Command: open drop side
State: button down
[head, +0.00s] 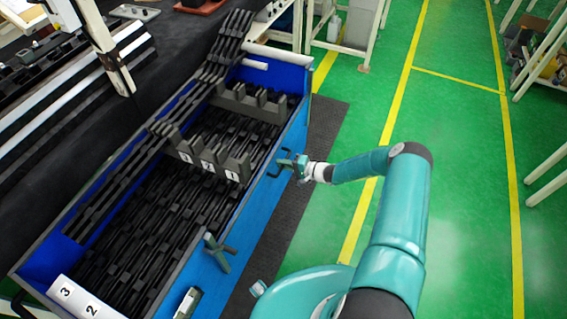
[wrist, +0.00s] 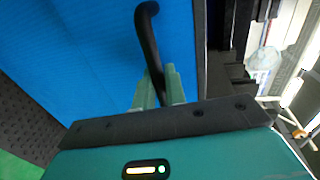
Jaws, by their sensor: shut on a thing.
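The blue drop side (head: 257,212) forms the long right wall of a large blue crate and stands up, closed. A black bent handle (wrist: 147,25) sticks out from its blue face (wrist: 80,55). My gripper (head: 291,163) is at the outer side of this wall, toward its far half. In the wrist view, my gripper's green fingers (wrist: 158,90) are shut on the handle's bar; the palm hides their bases. A grey-green latch (head: 217,253) sits on the wall's top edge nearer to me, with another grey-green part (head: 187,302) at the bottom of the view.
Black trim parts (head: 135,225) fill the crate in rows, with numbered dividers (head: 208,162) between them. A dark mat (head: 318,150) lies along the drop side. Green floor (head: 460,180) to the right is open. A dark bench (head: 60,110) stands left, and white-framed racks (head: 540,75) stand far right.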

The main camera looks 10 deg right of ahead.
jog(key=c, duration=1.6)
grip_release()
jog(key=shift+o, duration=0.2)
jog(key=shift+d, duration=0.15)
jog(key=v, duration=1.3)
jog(key=shift+s+d, duration=0.2)
jog(key=shift+r, duration=0.2)
